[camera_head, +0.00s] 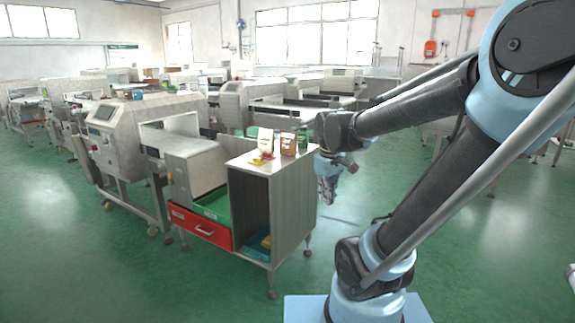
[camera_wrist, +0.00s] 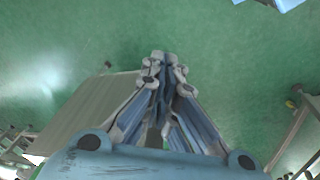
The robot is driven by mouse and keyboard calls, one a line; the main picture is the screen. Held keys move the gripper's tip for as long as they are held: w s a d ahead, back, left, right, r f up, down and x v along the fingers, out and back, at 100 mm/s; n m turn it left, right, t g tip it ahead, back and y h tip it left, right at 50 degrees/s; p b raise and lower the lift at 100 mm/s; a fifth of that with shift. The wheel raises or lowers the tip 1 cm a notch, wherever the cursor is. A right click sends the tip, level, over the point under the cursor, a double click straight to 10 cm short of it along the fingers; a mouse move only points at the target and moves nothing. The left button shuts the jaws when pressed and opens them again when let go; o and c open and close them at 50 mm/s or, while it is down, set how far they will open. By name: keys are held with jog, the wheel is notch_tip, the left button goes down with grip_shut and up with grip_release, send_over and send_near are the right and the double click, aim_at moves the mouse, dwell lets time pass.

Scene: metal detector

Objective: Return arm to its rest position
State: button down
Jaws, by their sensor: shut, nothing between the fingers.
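My arm stretches in from the right in the head view, bent at the elbow above my blue base. My gripper (camera_head: 328,196) hangs fingers down beside the right side of the metal cabinet (camera_head: 292,214), apart from its top. In the wrist view my gripper (camera_wrist: 163,66) has its fingertips together with nothing between them, over the green floor (camera_wrist: 225,60).
On the cabinet top are two standing pouches (camera_head: 288,143) and small red and yellow items (camera_head: 262,158). A red drawer (camera_head: 200,226) and green tray (camera_head: 216,208) sit at its left. Metal detector machines (camera_head: 130,135) stand behind.

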jog(key=s+d+f+m, duration=0.6)
jog(key=s+f, duration=0.1)
jog(key=s, duration=0.5)
jog(key=shift+d+f+m, duration=0.15)
jog(key=shift+m, duration=0.15)
dwell(0.3)
